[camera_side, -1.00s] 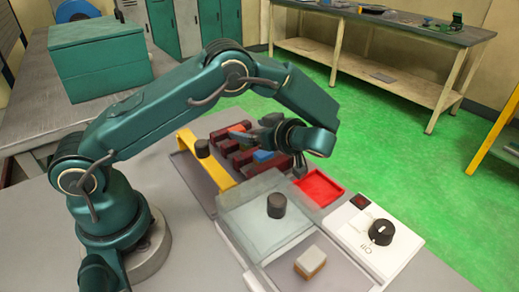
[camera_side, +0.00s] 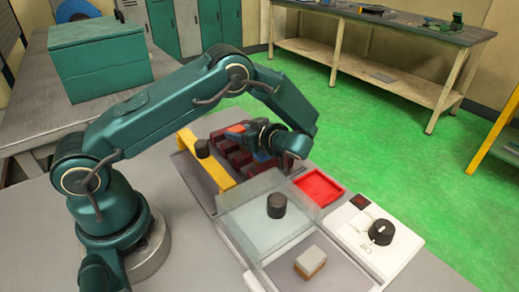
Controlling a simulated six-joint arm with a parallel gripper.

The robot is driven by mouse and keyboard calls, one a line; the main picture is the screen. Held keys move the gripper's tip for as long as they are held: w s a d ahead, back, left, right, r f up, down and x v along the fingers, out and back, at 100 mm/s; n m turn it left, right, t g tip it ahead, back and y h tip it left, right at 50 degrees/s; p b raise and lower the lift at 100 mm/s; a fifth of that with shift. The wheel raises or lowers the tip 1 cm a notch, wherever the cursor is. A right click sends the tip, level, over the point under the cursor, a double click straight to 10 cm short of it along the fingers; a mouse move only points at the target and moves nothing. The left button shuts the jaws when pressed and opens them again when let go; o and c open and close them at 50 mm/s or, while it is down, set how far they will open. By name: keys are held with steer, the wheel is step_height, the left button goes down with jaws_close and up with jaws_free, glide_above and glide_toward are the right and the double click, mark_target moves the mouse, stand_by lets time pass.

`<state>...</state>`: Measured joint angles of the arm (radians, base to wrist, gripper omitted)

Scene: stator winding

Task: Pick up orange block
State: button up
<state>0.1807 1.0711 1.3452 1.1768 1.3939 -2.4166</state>
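A small orange-red block (camera_side: 236,129) shows at the back of the rack of dark red blocks, in the middle of the view. My gripper (camera_side: 252,133) is over the rack, just right of this block. It is dark and small here. I cannot tell whether its fingers touch the block or whether they are open or shut. My gripper and wrist hide part of the rack and most of a blue block there. Another block (camera_side: 310,262), pale on top and orange-brown below, lies in the front tray, well away from my gripper.
A yellow bridge (camera_side: 207,160) with a black knob stands left of the rack. A clear lid (camera_side: 262,222) with a black knob, a red tray (camera_side: 319,187) and a white box with a dial (camera_side: 380,232) lie in front and to the right. The grey table at left front is clear.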

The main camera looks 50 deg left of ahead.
jaws_close()
